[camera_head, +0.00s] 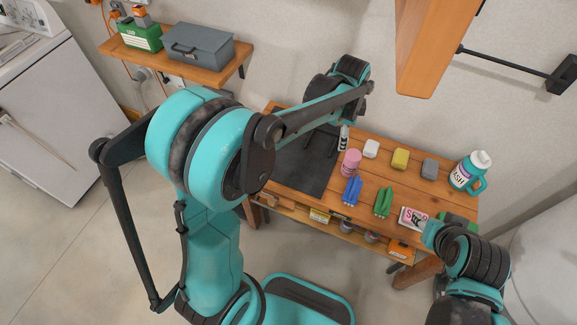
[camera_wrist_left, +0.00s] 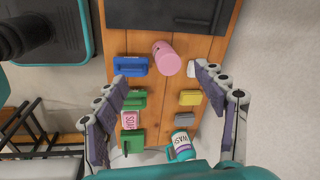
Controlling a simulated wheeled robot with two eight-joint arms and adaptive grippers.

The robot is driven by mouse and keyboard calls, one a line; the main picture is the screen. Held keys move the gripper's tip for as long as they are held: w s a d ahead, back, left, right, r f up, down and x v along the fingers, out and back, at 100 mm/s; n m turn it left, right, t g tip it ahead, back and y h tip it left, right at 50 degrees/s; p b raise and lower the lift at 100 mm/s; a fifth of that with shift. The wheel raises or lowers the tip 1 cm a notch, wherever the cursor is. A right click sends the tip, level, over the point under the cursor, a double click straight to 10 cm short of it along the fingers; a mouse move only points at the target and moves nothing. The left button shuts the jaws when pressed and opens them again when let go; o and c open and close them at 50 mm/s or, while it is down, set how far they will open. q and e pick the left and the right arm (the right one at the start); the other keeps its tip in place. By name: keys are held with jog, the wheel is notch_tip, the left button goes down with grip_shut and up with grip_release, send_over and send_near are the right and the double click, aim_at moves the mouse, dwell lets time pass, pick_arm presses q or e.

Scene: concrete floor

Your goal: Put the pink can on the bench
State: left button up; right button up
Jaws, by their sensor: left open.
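The pink can (camera_head: 350,162) stands on the wooden bench (camera_head: 319,205), just right of the black mat (camera_head: 301,165). In the left wrist view the can (camera_wrist_left: 166,58) lies ahead between my spread fingers, below the mat (camera_wrist_left: 175,15). My left gripper (camera_wrist_left: 162,76) is open and empty, pointing down at the bench (camera_wrist_left: 160,105). In the head view this gripper (camera_head: 331,141) is above the bench beside the can, partly hidden by its own arm. My right arm is at the lower right; I cannot make out its fingers.
White (camera_head: 371,148), yellow (camera_head: 400,159) and grey (camera_head: 430,168) blocks, blue (camera_head: 352,190) and green (camera_head: 383,202) items, a small box (camera_head: 413,217) and a teal jug (camera_head: 470,170) crowd the bench's right part. An orange cabinet (camera_head: 435,45) hangs above. The mat looks clear.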

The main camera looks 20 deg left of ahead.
pick_arm(q)
jog(key=s+a+r+n+t, duration=0.1)
jog(key=s+a+n, duration=0.2)
jog(key=s, duration=0.4)
jog(key=s+a+r+n+t, duration=0.2)
jog(key=s+n, duration=0.4)
jog(key=s, duration=0.1)
jog(key=s+a+r+n+t, duration=0.2)
jog(key=s+a+n, duration=0.1)
jog(key=s+n, duration=0.2)
jog(key=shift+s+a, duration=0.3)
jog(key=shift+s, duration=0.95)
